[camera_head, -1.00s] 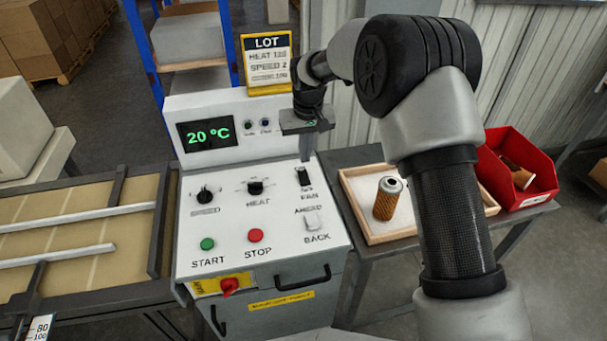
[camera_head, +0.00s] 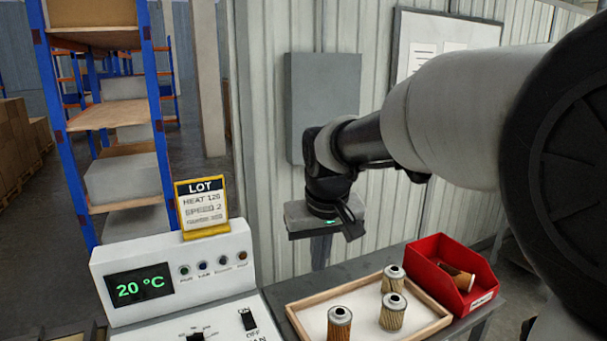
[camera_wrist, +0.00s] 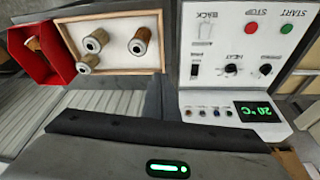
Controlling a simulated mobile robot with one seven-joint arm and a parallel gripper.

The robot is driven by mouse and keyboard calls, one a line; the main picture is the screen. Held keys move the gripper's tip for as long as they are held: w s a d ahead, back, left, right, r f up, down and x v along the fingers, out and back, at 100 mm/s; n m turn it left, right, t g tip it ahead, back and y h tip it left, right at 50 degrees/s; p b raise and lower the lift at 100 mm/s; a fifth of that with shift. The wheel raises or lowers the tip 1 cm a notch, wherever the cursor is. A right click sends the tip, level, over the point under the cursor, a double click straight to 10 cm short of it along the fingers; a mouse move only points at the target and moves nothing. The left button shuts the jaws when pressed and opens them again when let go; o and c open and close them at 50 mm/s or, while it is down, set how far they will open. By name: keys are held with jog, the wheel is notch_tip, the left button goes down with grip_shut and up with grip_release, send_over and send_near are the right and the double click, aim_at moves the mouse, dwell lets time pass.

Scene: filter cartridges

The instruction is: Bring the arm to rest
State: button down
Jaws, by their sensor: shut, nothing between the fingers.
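My gripper (camera_head: 321,255) is shut and empty, pointing down. In the head view it hangs in the air in front of the grey wall box, behind the wooden tray and to the right of the control panel (camera_head: 165,270). It touches nothing that I can see. My arm reaches in from the right edge of the head view.
A wooden tray (camera_head: 295,318) holds three filter cartridges, one of them this cartridge (camera_head: 392,312). A red bin (camera_head: 440,280) with a brown cartridge stands to its right. A LOT sign (camera_head: 204,208) stands on the panel. A corrugated wall with a grey box (camera_head: 322,95) is behind.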

jog(key=s+d+m, duration=0.1)
jog(key=s+d, duration=0.2)
jog(key=s, duration=0.4)
jog(key=s+d+r+m+t, duration=0.1)
jog(key=s+d, duration=0.3)
jog(key=s, duration=0.3)
jog(key=s+d+t, duration=0.1)
jog(key=s+d, duration=0.3)
jog(key=s, duration=0.2)
jog(key=shift+s+r+m, duration=0.15)
jog(key=shift+s+m, duration=0.25)
